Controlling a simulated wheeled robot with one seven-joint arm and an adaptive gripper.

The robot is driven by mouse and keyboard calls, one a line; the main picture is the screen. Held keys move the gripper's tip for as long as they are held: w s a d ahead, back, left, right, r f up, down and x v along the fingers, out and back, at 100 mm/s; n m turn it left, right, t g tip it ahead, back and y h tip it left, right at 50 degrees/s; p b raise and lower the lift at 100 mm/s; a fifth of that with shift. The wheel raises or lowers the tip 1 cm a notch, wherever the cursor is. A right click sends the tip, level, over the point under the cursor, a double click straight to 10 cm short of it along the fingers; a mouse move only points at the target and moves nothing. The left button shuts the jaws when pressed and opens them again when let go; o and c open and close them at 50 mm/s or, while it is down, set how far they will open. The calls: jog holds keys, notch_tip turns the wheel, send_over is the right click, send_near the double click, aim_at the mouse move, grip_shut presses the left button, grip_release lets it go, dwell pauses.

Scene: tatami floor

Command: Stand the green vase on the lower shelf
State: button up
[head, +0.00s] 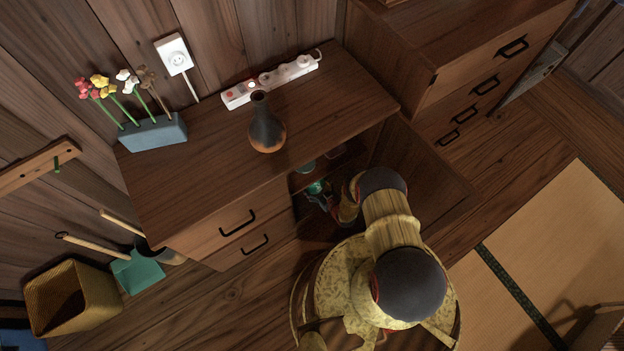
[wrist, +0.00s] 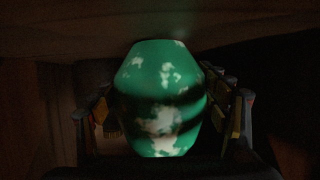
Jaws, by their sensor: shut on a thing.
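The green vase (wrist: 160,75), with pale patches, fills the middle of the wrist view between the two fingers of my gripper (wrist: 162,110). My gripper is shut on it, with one finger on each side. In the head view, my gripper (head: 322,198) reaches into the open cabinet (head: 190,195), and a bit of the green vase (head: 316,187) shows at its fingers. The vase looks upright in the wrist view. The shelf under its base is dark and hidden, so I cannot tell whether it touches.
A dark vase (head: 266,128), a power strip (head: 270,79) and a flower holder (head: 153,133) stand on the cabinet top. The open door (head: 425,165) stands right of my arm.

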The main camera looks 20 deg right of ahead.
jog(key=shift+r, duration=0.1)
jog(key=o, duration=1.5)
jog(key=shift+s+f, duration=0.1)
jog(key=shift+f, duration=0.1)
jog(key=shift+o, duration=0.3)
jog(key=shift+r, duration=0.1)
jog(key=shift+s+d+r, duration=0.1)
jog(key=shift+s+r, duration=0.05)
jog(key=shift+s, duration=0.1)
jog(key=p+v, duration=0.4)
jog(key=v, duration=0.6)
jog(key=shift+s+d+r, duration=0.1)
jog(key=shift+s+r, duration=0.05)
jog(key=shift+r, duration=0.05)
jog(key=shift+s+d+r, duration=0.1)
jog(key=shift+s, duration=0.35)
